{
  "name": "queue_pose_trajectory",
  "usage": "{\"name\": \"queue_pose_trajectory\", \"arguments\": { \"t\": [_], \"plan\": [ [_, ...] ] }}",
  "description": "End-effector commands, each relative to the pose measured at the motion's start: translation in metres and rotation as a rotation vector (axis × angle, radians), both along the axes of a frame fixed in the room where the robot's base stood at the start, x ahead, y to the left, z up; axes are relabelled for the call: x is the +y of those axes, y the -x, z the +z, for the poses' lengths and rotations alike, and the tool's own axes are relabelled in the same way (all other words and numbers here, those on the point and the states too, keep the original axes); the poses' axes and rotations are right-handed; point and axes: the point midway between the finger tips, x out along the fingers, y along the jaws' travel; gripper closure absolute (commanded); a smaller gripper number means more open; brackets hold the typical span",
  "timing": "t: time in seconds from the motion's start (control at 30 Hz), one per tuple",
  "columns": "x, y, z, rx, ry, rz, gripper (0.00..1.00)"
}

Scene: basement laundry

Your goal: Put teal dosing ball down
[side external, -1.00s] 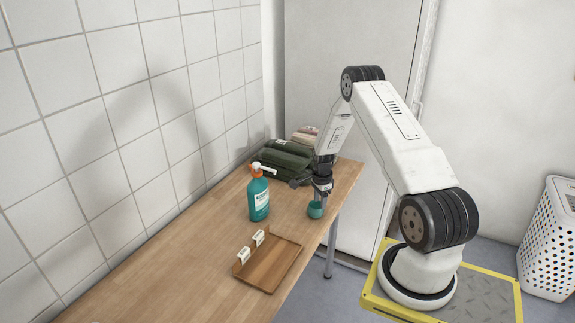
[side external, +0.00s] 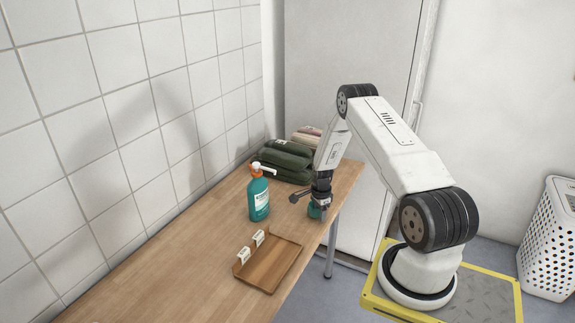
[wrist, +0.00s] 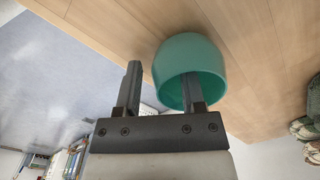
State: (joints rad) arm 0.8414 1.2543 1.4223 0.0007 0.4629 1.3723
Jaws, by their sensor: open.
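The teal dosing ball (side external: 314,213) is at the table's right edge, below my gripper (side external: 321,202), which partly hides it. In the wrist view the ball (wrist: 188,52) looks like a hollow cup with its round opening facing my gripper (wrist: 163,74). My jaws are apart. One finger overlaps the cup's opening and appears to be inside it; the other is outside the wall, with a visible gap. The ball appears to rest on the wooden tabletop (side external: 190,232).
A teal pump bottle (side external: 259,200) with an orange collar stands left of my gripper. A wooden tray (side external: 270,266) with two white tags lies nearer the camera. Folded dark green towels (side external: 284,163) lie behind. The near-left tabletop is clear.

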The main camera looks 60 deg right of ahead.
Motion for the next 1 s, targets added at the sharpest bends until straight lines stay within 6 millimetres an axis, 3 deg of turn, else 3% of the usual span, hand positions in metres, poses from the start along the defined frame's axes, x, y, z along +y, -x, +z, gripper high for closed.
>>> {"name": "queue_pose_trajectory", "arguments": {
  "t": [0.43, 0.47, 0.6, 1.0],
  "plan": [
    [-0.0001, 0.0001, 0.0002, 0.000, 0.000, 0.000, 0.49],
    [-0.0001, 0.0001, 0.0002, 0.000, 0.000, 0.000, 0.56],
    [-0.0001, 0.0001, 0.0003, 0.000, 0.000, 0.000, 1.00],
    [0.0000, 0.0001, 0.0003, 0.000, 0.000, 0.000, 1.00]
  ]
}}
